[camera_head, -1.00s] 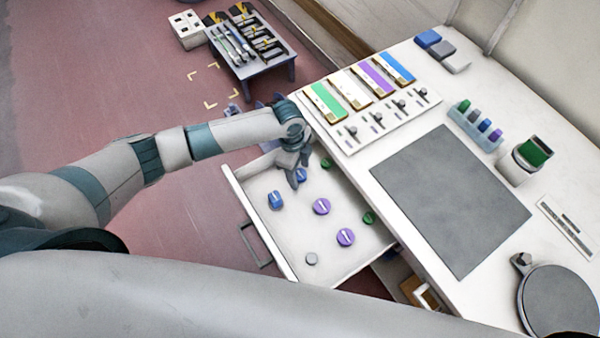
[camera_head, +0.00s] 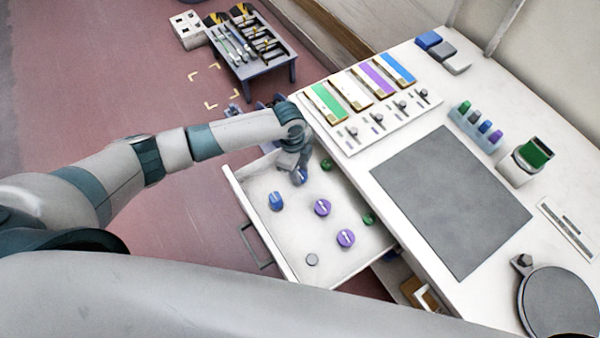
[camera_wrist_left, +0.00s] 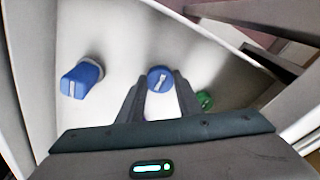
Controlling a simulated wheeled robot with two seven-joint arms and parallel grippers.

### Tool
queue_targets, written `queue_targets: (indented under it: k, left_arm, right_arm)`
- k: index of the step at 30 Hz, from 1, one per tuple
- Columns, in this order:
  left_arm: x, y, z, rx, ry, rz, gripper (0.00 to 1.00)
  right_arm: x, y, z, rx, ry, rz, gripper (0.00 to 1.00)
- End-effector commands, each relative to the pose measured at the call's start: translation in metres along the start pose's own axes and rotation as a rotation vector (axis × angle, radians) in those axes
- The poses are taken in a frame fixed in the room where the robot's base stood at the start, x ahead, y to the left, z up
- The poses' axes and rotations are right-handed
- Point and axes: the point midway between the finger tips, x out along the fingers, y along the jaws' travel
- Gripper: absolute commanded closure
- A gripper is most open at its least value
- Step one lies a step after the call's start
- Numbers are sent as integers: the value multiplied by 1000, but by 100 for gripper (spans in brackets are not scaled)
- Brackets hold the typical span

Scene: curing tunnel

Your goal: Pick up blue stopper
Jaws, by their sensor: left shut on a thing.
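My left gripper (camera_head: 298,178) reaches down into the open white drawer (camera_head: 262,232). It is shut on a blue stopper (camera_wrist_left: 160,78), which sits between the two fingertips in the left wrist view; in the head view the gripper mostly hides it. I cannot tell whether the stopper is clear of the drawer floor. A second blue stopper (camera_head: 276,200) lies in the drawer to the left of the gripper; it also shows in the left wrist view (camera_wrist_left: 81,78). My right gripper is not in view.
The drawer also holds purple stoppers (camera_head: 322,207) (camera_head: 346,238), green ones (camera_head: 327,164) (camera_head: 369,218) and a grey one (camera_head: 312,260). The worktop, with a dark mat (camera_head: 450,200) and a board of coloured strips (camera_head: 345,140), stands to the right. A tool stand (camera_head: 262,70) is behind.

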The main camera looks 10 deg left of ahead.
Motion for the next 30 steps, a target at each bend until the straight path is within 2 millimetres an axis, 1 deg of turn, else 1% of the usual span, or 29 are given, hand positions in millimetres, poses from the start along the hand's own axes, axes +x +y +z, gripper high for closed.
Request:
queue_targets:
  k: [5,8,13,24,30]
  left_arm:
    - [-6,-1,-1,1,2,-2,89]
    - [-14,-1,-2,1,2,-3,89]
    - [-38,-2,-4,2,1,-4,89]
    - [-72,26,-77,5,4,-3,89]
    - [-87,37,-106,3,3,-1,89]
  right_arm:
    - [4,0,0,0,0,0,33]
    - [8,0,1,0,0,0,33]
    - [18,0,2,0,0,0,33]
    - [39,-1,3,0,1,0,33]
    - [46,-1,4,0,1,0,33]
